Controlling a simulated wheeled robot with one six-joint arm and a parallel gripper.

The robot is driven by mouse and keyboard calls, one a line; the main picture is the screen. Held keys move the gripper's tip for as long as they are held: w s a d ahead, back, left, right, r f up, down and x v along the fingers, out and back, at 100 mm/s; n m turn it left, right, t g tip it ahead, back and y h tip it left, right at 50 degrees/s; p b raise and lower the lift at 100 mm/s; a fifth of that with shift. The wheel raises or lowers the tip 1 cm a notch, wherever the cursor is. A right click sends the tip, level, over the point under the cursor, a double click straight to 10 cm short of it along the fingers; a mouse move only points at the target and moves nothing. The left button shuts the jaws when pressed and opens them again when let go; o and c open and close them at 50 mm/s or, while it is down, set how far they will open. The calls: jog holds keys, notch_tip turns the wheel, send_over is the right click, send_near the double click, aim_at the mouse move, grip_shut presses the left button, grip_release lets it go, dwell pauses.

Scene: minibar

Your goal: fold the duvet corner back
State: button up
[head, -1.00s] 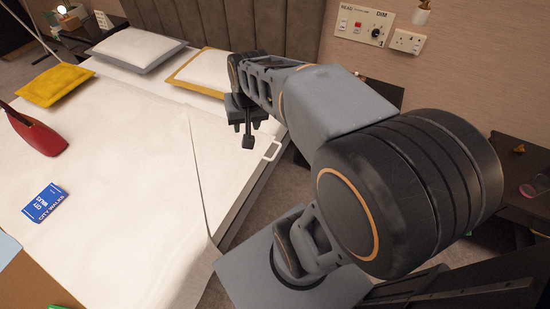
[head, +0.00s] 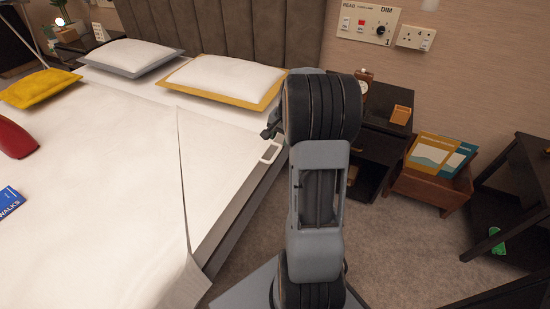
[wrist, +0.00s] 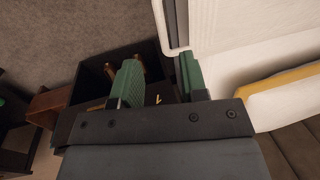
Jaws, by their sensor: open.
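The white duvet (head: 95,190) lies spread over the bed, with a long edge running down its right side. A pale loop-shaped tab (head: 269,153) sticks out at the bed's right edge near the pillow. In the wrist view, a pale rounded strip (wrist: 171,25), which looks like this tab, lies just ahead of the fingers. My gripper (wrist: 160,80) is open, its two green pads apart with nothing between them. It is near the bed's edge, above the bedside floor and furniture. In the head view my arm hides most of it.
A white pillow with yellow trim (head: 225,78) lies by the headboard. A dark bedside table (head: 380,145) stands right of the bed, with a wooden box of books (head: 437,180) beside it. A dark stand (head: 510,215) is farther right. Carpet (head: 400,240) is clear between them.

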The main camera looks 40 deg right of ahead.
aim_at(275, 156)
jog(key=f+b, duration=0.1)
jog(key=f, duration=0.2)
jog(key=w+f+b, duration=0.1)
jog(key=f, duration=0.2)
jog(key=a+f+b, duration=0.1)
jog(key=f, duration=0.2)
jog(key=shift+w+f, duration=0.2)
jog(key=shift+w, duration=0.15)
grip_shut()
